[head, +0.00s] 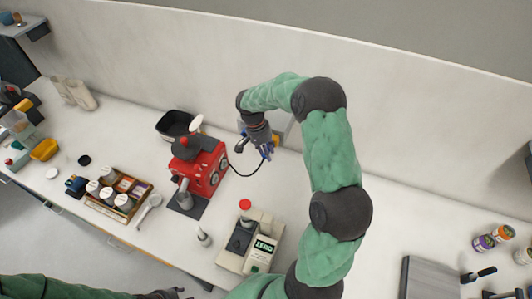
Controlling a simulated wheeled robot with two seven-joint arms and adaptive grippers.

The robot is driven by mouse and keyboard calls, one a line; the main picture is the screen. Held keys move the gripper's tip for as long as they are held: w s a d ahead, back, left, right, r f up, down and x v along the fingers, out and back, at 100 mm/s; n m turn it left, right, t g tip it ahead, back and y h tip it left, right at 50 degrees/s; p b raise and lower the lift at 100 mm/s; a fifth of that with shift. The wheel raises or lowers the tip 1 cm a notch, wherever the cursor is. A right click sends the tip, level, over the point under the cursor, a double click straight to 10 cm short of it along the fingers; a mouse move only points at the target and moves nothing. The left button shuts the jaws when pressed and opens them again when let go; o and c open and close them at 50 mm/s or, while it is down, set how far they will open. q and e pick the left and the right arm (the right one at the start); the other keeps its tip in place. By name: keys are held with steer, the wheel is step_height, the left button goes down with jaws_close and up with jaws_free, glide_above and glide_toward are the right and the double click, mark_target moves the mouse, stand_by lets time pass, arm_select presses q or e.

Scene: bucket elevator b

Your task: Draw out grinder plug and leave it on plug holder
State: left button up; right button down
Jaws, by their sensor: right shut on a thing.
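The red grinder (202,167) stands on the counter in the middle of the head view. Its black cord (241,174) runs from its right side up to my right gripper (267,150). My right gripper is shut at the cord's end, on the grinder plug, which is mostly hidden by the fingers. The gripper is close to the back wall, in front of a pale box (286,121) that my arm partly covers. I cannot tell whether the plug touches it. I cannot make out the plug holder for sure. My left gripper (174,293) is at the bottom edge, partly cut off.
A black bin (175,123) is behind the grinder. A wooden tray (102,209) with jars is at left. The counter between grinder and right arm is mostly clear.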

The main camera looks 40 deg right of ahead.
steer(key=shift+w+d+r, duration=0.1)
steer(key=shift+w+d, duration=0.05)
steer(key=shift+d, duration=0.15)
steer(key=c, duration=0.8)
jaws_free()
steer(key=shift+d, duration=0.1)
steer(key=shift+c, duration=0.2)
steer(key=v, duration=1.2)
